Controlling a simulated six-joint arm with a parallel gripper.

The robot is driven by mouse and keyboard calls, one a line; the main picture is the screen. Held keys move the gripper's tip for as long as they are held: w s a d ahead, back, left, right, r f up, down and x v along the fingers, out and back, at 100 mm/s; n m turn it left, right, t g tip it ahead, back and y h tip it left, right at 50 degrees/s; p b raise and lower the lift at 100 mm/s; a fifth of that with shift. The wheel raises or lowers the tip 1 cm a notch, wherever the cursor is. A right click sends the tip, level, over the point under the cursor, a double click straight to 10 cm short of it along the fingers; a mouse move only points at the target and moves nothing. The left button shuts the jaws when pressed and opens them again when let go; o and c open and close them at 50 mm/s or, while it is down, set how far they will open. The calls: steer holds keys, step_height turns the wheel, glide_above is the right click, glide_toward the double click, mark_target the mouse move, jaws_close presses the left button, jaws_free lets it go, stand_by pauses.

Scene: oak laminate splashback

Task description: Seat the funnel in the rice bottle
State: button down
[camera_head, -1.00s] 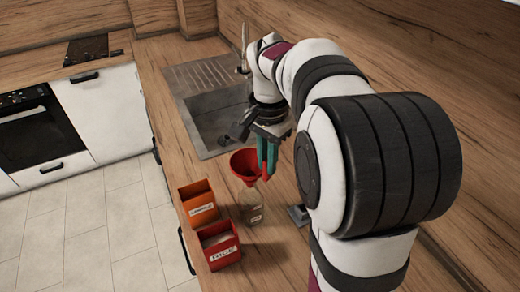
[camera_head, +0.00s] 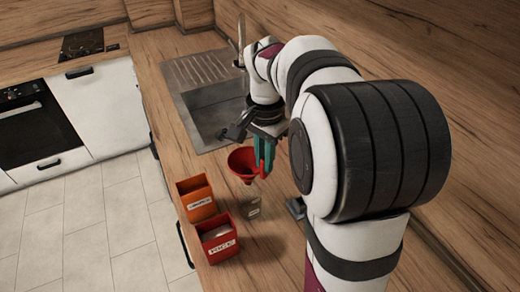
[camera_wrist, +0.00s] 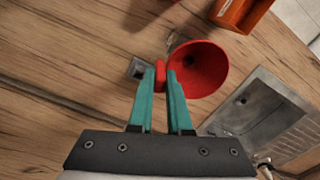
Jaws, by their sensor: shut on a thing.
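The red funnel (camera_head: 242,163) is upright, wide mouth up. My gripper (camera_head: 264,166) is shut on a red tab at the funnel's side, with its teal fingers pointing down. In the wrist view the fingers (camera_wrist: 161,78) pinch the tab, and the funnel's bowl (camera_wrist: 200,75) lies just right of them. The clear bottle (camera_head: 251,207) with a pale label stands on the counter below the funnel.
An orange bin (camera_head: 196,202) and a red bin labelled rice (camera_head: 218,241) stand left of the bottle, near the counter's front edge. The sink (camera_head: 213,112) lies behind. A small grey block (camera_head: 296,209) sits to the right, near my arm.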

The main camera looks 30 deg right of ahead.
steer(key=shift+f, duration=0.8)
steer(key=c, duration=0.8)
jaws_free()
step_height(320, 180, up, 16)
steer(key=shift+f, duration=0.1)
